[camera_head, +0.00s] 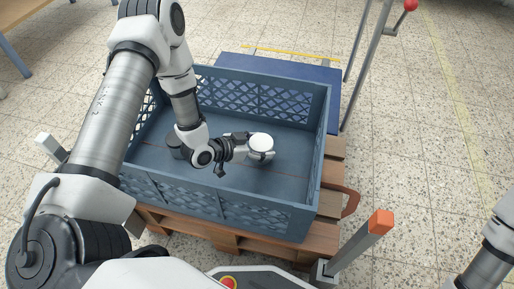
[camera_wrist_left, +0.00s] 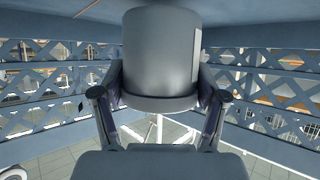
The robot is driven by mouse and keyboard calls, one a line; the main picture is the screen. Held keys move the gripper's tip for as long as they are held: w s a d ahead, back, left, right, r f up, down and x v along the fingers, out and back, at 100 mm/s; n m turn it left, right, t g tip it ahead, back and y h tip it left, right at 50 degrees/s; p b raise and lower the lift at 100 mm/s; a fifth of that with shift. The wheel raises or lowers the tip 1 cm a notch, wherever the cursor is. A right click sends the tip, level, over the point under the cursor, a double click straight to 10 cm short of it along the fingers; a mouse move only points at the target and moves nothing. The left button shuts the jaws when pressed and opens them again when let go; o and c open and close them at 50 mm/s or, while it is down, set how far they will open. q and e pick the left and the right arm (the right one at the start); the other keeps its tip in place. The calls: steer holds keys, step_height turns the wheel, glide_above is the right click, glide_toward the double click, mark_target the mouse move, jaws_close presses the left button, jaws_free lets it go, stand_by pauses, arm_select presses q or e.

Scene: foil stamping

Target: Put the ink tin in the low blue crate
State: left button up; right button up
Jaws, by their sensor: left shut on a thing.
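The ink tin (camera_head: 261,141) is a short grey cylinder with a white top in the head view. It is inside the low blue crate (camera_head: 270,203), right of its middle. My left gripper (camera_head: 260,154) reaches into the crate from the left and is shut around the tin's sides. In the left wrist view the tin (camera_wrist_left: 160,55) fills the space between the two fingers of the left gripper (camera_wrist_left: 160,92), with a pale label edge on its right. I cannot tell whether the tin's base touches the crate floor. My right gripper is out of view.
The crate stands on a wooden pallet (camera_head: 334,204), with latticed walls around my left gripper. A blue board (camera_head: 335,77) lies behind it. A post with an orange top (camera_head: 381,222) and a metal frame with a red knob (camera_head: 410,4) stand to the right.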

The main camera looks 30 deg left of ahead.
arm_select(q)
step_height(320, 180, down, 2)
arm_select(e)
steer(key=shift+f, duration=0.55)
arm_select(q)
steer(key=shift+f, duration=0.15)
steer(key=o, duration=1.4)
